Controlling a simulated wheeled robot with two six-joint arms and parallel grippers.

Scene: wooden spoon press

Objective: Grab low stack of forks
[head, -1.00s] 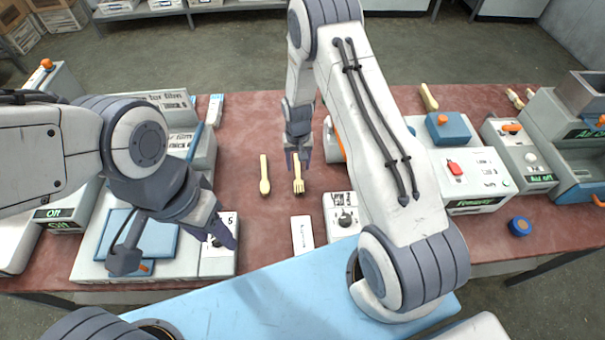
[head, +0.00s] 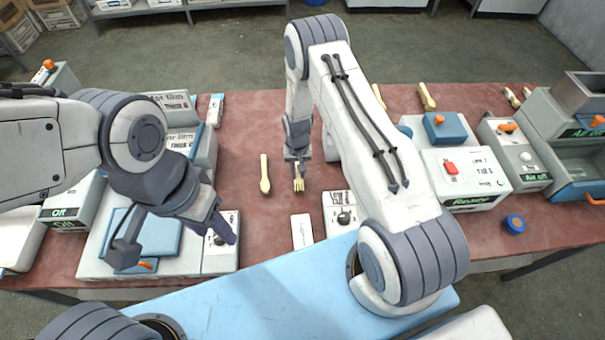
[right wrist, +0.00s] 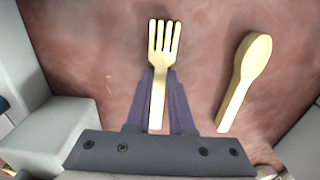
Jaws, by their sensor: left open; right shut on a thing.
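A low stack of wooden forks (head: 298,186) lies on the red table, tines toward the front edge in the head view. It also shows in the right wrist view (right wrist: 162,60). My right gripper (head: 298,165) is down at the table, shut on the fork handle; its purple fingers lie along both sides of the handle in the right wrist view (right wrist: 158,100). How many forks the stack holds cannot be told. A wooden spoon (head: 265,174) lies beside the forks, apart from the gripper. My left gripper (head: 180,248) is open and empty above the machine at the left.
A white label card (head: 302,231) and a knob box (head: 342,211) stand in front of the forks. A white machine with a red button (head: 451,166) stands at the right, and a blue round piece (head: 515,224) near the right edge. Bare table lies left of the spoon.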

